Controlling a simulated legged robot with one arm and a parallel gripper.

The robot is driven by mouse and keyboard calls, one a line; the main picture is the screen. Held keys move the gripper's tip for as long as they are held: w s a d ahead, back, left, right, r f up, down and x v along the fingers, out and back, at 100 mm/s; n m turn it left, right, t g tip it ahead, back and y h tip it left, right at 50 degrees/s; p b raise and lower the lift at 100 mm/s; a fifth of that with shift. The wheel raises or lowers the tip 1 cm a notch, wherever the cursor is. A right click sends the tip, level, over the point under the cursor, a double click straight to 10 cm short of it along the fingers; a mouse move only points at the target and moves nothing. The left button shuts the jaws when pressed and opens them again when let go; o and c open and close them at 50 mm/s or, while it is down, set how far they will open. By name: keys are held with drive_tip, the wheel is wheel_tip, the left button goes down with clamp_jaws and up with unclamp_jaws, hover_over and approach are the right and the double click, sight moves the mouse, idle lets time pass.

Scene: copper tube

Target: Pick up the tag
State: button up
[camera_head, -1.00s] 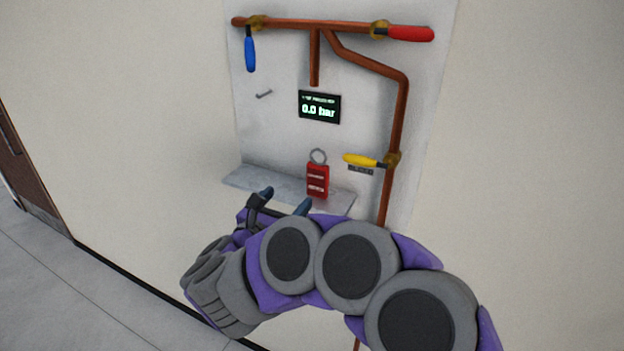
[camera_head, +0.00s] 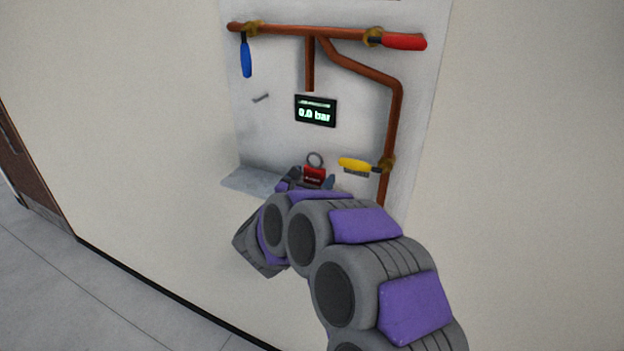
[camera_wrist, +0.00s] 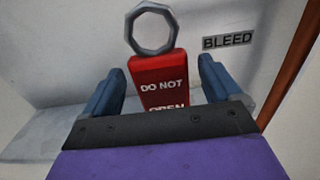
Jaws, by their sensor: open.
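The red tag (camera_head: 314,174) with a grey ring on top stands upright at the shelf, against or near the white panel. In the wrist view the tag (camera_wrist: 160,80) reads "DO NOT OPEN", and its lower part is hidden behind my gripper's body. My gripper (camera_wrist: 160,85) is open, with one blue finger on each side of the tag and a gap on both sides. In the head view my gripper (camera_head: 310,182) is at the tag, and my arm hides part of the shelf. The ring (camera_wrist: 152,28) stands above the fingers.
The grey shelf (camera_head: 245,182) juts from the panel. A copper pipe (camera_head: 393,120) runs down the right, with a yellow valve handle (camera_head: 355,165) close to the tag. A blue handle (camera_head: 246,58), a red handle (camera_head: 404,42), a small hook (camera_head: 261,98) and a display (camera_head: 316,112) are higher up.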

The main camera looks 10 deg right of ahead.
drive_tip(key=shift+w+d, duration=0.6)
drive_tip(key=shift+d, duration=0.15)
drive_tip(key=shift+a, duration=0.7)
drive_tip(key=c, duration=0.5)
drive_tip(key=shift+d, duration=0.55)
drive_tip(key=c, duration=0.6)
drive_tip(key=shift+c, duration=0.2)
drive_tip(key=shift+a, duration=0.1)
